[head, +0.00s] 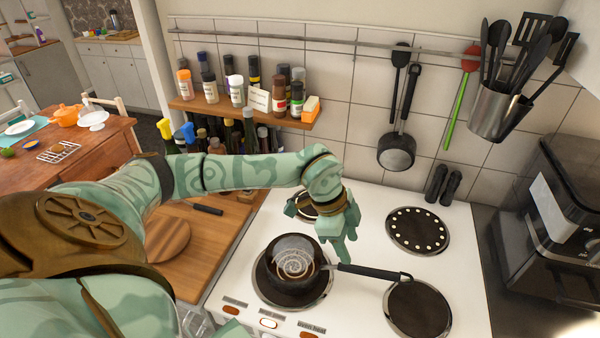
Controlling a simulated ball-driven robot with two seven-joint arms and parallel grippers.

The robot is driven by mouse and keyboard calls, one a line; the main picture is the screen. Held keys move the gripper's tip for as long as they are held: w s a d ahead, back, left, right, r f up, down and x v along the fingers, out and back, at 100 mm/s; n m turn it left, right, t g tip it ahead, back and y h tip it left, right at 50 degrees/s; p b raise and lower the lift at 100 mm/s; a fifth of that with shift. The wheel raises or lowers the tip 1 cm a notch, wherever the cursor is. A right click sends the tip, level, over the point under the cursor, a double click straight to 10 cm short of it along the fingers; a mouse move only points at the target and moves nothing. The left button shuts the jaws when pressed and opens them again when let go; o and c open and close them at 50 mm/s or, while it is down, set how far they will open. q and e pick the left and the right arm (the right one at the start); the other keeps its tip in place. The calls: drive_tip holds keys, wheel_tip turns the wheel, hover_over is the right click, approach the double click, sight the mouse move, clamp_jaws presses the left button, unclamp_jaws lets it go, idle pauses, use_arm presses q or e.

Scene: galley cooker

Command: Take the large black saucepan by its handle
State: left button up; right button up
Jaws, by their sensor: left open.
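The large black saucepan (292,258) stands on the front left hotplate of the white cooker (366,232). Its inside looks shiny, with pale rings. Its long black handle (368,271) points right, over the cooker top towards the front right hotplate. My left gripper (328,236) is open and empty, with fingers pointing down. It is above and behind the saucepan, close to where the handle joins, and appears apart from the handle. My left arm crosses from the left above the cooker and hides part of the back left hotplate. My right gripper is not in view.
A small black pan (396,150) and utensils hang from the wall rail. A spice shelf (240,110) is behind my arm. A wooden worktop with a round board (166,240) is left of the cooker. A black machine (560,215) stands right.

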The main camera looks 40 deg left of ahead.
sight(357, 266)
use_arm(q)
drive_tip(key=x, duration=1.1)
drive_tip(key=shift+w+a+f, duration=0.1)
drive_tip(key=shift+w+f, duration=0.1)
drive_tip(key=shift+f, duration=0.05)
clamp_jaws()
